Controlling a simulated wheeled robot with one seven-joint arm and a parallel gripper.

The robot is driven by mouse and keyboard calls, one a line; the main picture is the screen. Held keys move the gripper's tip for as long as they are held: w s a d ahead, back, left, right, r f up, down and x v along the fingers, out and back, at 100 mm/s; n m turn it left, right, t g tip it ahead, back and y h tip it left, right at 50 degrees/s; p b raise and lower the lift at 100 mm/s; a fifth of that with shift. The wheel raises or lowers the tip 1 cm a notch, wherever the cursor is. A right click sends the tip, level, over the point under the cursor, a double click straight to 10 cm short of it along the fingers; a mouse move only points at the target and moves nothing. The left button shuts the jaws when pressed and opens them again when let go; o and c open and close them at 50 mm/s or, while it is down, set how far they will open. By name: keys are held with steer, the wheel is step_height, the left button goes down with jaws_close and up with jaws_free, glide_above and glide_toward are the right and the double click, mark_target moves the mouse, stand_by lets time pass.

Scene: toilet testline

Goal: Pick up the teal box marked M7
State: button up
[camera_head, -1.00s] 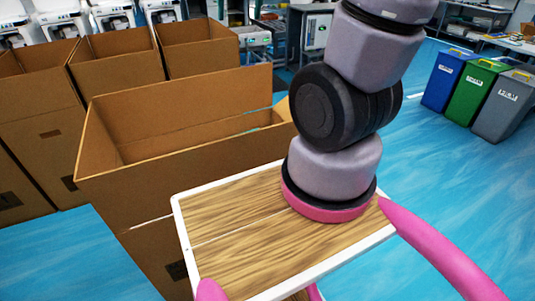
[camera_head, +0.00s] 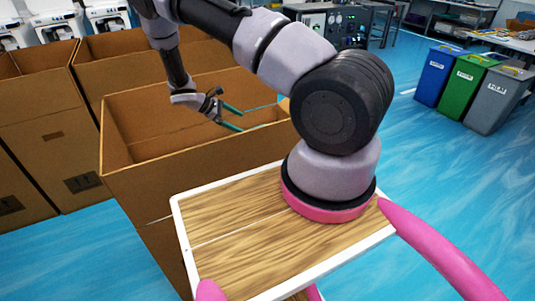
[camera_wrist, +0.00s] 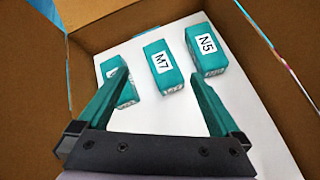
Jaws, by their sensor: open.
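The teal box marked M7 (camera_wrist: 164,68) lies on the white floor of a cardboard box, label facing up, in the middle of the wrist view. My gripper (camera_wrist: 165,80) is open and empty, its two teal fingers spread above and short of the M7 box. A teal box marked N5 (camera_wrist: 205,50) lies just right of it. A third teal box (camera_wrist: 118,78) is at the left, partly covered by my left finger, its label unreadable. In the head view my gripper (camera_head: 236,118) points down over the open cardboard box (camera_head: 150,190).
Cardboard walls (camera_wrist: 275,85) enclose the teal boxes on the sides and back. More open cardboard boxes (camera_head: 40,130) stand behind and left. Blue, green and grey bins (camera_head: 437,75) stand far right on clear blue floor.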

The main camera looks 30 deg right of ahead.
steer(key=d+f+n+h, duration=0.1)
steer(key=f+n, duration=0.1)
steer(key=f, duration=0.2)
steer(key=s+d+f+n+t+h, duration=0.1)
steer(key=f+n, duration=0.1)
steer(key=f, duration=0.3)
steer(key=f+n+t+h, duration=0.1)
steer(key=f, duration=0.3)
steer(key=shift+s+d+f+n+h, duration=0.2)
steer(key=shift+s+d+n+h, duration=0.1)
steer(key=shift+d+n, duration=0.1)
steer(key=shift+d+f, duration=0.15)
steer(key=shift+f, duration=0.15)
steer(key=x, duration=1)
steer(key=shift+d+f, duration=0.25)
steer(key=shift+f, duration=0.1)
steer(key=c, duration=1.4)
